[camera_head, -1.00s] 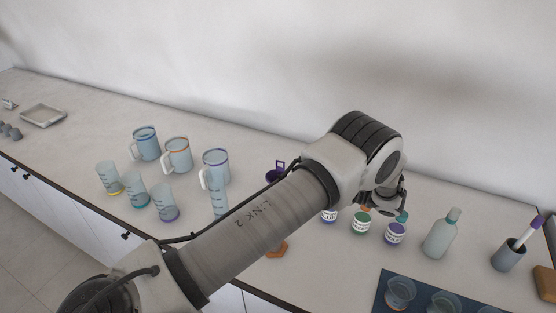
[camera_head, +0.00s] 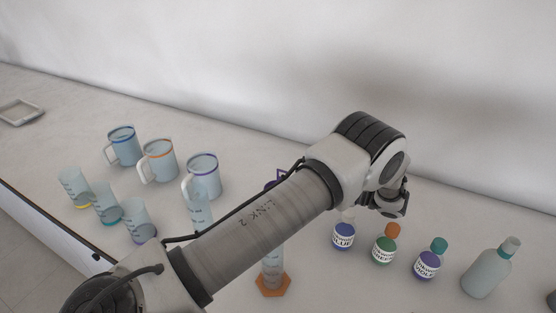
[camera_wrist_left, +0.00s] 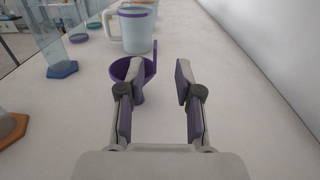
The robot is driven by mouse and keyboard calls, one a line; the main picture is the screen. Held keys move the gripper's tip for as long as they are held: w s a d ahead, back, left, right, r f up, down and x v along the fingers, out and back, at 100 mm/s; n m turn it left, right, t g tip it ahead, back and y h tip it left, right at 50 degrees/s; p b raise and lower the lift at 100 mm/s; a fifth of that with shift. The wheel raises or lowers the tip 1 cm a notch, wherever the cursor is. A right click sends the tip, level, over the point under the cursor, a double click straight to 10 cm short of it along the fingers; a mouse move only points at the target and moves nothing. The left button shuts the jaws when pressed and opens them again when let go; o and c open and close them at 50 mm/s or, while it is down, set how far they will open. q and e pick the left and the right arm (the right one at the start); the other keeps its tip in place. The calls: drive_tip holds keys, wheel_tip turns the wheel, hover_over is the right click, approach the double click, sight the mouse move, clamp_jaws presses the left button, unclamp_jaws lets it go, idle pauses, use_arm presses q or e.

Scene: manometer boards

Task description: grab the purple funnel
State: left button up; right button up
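The purple funnel (camera_wrist_left: 124,68) is in the left wrist view, with its bowl up and an upright tab on its right. In the head view only its purple tab and a bit of rim (camera_head: 283,174) show above my left arm, which hides the rest. My left gripper (camera_wrist_left: 159,78) is open, with nothing held between its fingers. Its left finger overlaps the funnel's right side in the picture; I cannot tell whether they touch. In the head view the fingers are hidden by the arm. My right gripper is not in view.
A cylinder with an orange base (camera_head: 272,283) stands in front of my arm. Labelled bottles, such as the green one (camera_head: 384,248), stand right. The wall (camera_wrist_left: 266,50) runs along the back.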

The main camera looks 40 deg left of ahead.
use_arm(q)
drive_tip(key=p+x, duration=0.1)
drive_tip(key=x, duration=0.1)
drive_tip(key=p+x, duration=0.2)
drive_tip(key=x, duration=0.1)
drive_tip(key=p+x, duration=0.1)
drive_tip(key=x, duration=0.1)
drive_tip(key=shift+s+r, duration=0.1)
drive_tip(key=shift+s, duration=0.3)
drive_tip(key=shift+a, duration=0.15)
clamp_jaws()
